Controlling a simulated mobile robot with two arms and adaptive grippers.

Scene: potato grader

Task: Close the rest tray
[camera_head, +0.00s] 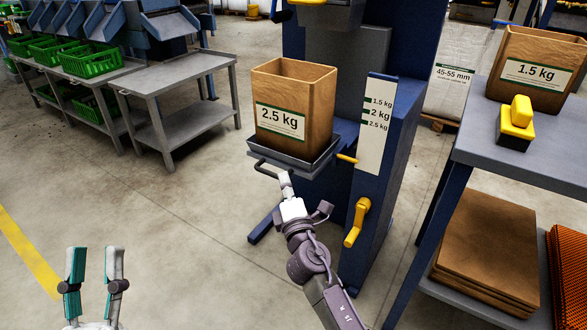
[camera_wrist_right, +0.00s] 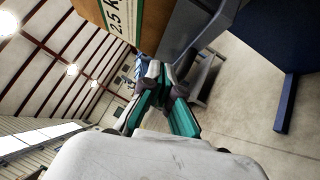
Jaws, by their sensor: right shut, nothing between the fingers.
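The rest tray (camera_head: 306,165) is a dark tray with a bar handle (camera_head: 268,170) along its front edge, mounted on the blue machine. An open brown paper bag (camera_head: 318,95) marked 2.5 kg stands upright on it. My right gripper (camera_head: 285,178) is at the front of the tray, by the handle; whether it touches cannot be told. In the right wrist view its fingers (camera_wrist_right: 163,80) are together, with the bag (camera_wrist_right: 155,22) just beyond. My left gripper (camera_head: 94,255) is at the lower left, fingers apart, empty, far from the tray.
A yellow crank (camera_head: 356,222) and a weight scale plate (camera_head: 377,125) are right of the tray. A grey table (camera_head: 475,130) with a 1.5 kg bag (camera_head: 540,68) and a yellow-black device (camera_head: 516,122) stands at right. A grey bench (camera_head: 175,75) stands left. The floor between is clear.

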